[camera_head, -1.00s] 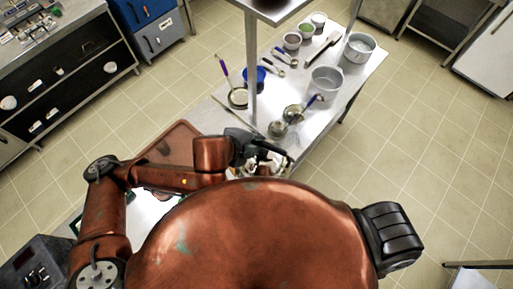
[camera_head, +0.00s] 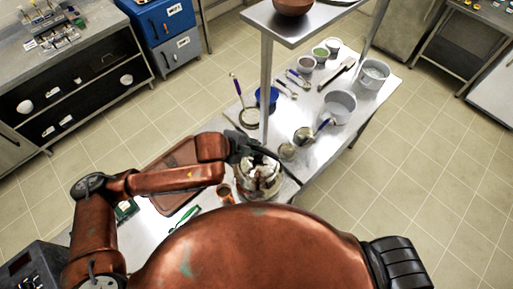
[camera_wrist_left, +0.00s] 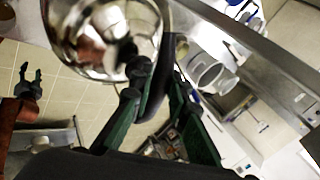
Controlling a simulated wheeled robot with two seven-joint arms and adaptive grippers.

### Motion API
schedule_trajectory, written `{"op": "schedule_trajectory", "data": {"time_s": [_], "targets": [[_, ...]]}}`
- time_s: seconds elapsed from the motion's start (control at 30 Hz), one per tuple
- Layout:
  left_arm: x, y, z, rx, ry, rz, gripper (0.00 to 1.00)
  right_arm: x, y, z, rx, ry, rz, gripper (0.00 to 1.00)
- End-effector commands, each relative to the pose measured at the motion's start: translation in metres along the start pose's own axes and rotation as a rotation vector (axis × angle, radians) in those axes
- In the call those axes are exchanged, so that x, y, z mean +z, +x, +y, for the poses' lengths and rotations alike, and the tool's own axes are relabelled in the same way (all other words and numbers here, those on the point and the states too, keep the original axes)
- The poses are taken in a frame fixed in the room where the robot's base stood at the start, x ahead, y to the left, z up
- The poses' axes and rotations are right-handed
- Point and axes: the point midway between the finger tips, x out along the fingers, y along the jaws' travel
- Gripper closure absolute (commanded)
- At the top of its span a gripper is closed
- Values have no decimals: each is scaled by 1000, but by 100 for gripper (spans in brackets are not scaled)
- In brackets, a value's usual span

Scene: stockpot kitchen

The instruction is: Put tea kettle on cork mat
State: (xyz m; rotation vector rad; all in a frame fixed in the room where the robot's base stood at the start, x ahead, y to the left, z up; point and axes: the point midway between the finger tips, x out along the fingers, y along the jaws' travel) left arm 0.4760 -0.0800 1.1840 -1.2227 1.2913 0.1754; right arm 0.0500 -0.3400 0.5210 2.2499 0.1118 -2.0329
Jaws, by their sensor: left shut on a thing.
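The shiny metal tea kettle (camera_head: 262,184) is below and just right of my left gripper (camera_head: 246,150) in the head view, partly covered by it. In the left wrist view the kettle's rounded body (camera_wrist_left: 105,38) fills the top left, beside the fingers. My left gripper (camera_wrist_left: 160,105) is shut on the kettle's dark handle (camera_wrist_left: 171,48). I cannot tell whether the kettle touches the table. No cork mat can be made out for sure. My right gripper (camera_wrist_left: 28,82) shows at the left edge of the wrist view, fingers apart and empty.
A brown tray or board (camera_head: 168,183) lies left of the kettle, with a small copper cup (camera_head: 226,192) between. Pots, ladles and a blue bowl (camera_head: 267,96) stand farther along the table. A shelf post (camera_head: 266,95) rises beyond my left gripper.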

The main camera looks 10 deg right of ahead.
Motion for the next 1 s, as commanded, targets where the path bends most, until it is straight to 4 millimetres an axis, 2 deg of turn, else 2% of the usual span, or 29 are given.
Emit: {"op": "schedule_trajectory", "data": {"time_s": [0.3,0.53,0.87,0.9,1.0], "targets": [[12,14,0,-4,0,1,100,-1,-5,0,0,0,1,60],[17,34,15,-5,1,1,100,-2,-16,1,1,0,1,60],[17,37,17,-7,2,2,100,-2,-14,1,1,0,0,60],[18,39,20,0,0,0,84,-2,-14,1,1,0,0,60],[18,39,20,0,0,0,77,-2,-14,1,1,-1,0,60]]}}
